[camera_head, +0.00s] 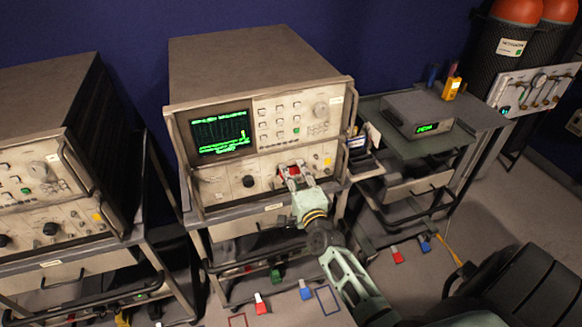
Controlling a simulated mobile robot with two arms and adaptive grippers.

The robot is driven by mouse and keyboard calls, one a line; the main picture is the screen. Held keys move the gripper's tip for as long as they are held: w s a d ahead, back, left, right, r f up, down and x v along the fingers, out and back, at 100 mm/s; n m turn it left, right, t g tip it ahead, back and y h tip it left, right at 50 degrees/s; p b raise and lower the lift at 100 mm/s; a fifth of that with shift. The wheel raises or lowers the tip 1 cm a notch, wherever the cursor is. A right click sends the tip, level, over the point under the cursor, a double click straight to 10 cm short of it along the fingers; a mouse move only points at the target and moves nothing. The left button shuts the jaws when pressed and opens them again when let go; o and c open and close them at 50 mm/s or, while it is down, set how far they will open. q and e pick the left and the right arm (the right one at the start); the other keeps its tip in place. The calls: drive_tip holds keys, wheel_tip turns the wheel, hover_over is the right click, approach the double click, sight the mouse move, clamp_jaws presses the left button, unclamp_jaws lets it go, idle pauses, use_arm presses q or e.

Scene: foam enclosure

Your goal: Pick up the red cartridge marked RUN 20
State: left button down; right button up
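A small red block (293,171), which may be the cartridge, shows at the front panel of the middle instrument (250,68). My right gripper (292,174) reaches up from the lower right, with its fingers around this block. The fingers cover much of it, and I cannot tell whether they press on it. No RUN 20 marking is readable. Other small red pieces lie on the floor, one below the middle cart (260,304) and one below the right cart (397,255). My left gripper is not in view.
The middle instrument has a lit green screen (221,134). A second instrument (45,130) stands at the left. The right cart bears a grey box (417,113). Blue pieces (304,290) lie on the floor. A black ribbed seat-like thing (520,290) fills the lower right.

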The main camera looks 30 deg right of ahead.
drive_tip(key=shift+c, duration=0.4)
clamp_jaws()
drive_tip(key=shift+r, duration=0.1)
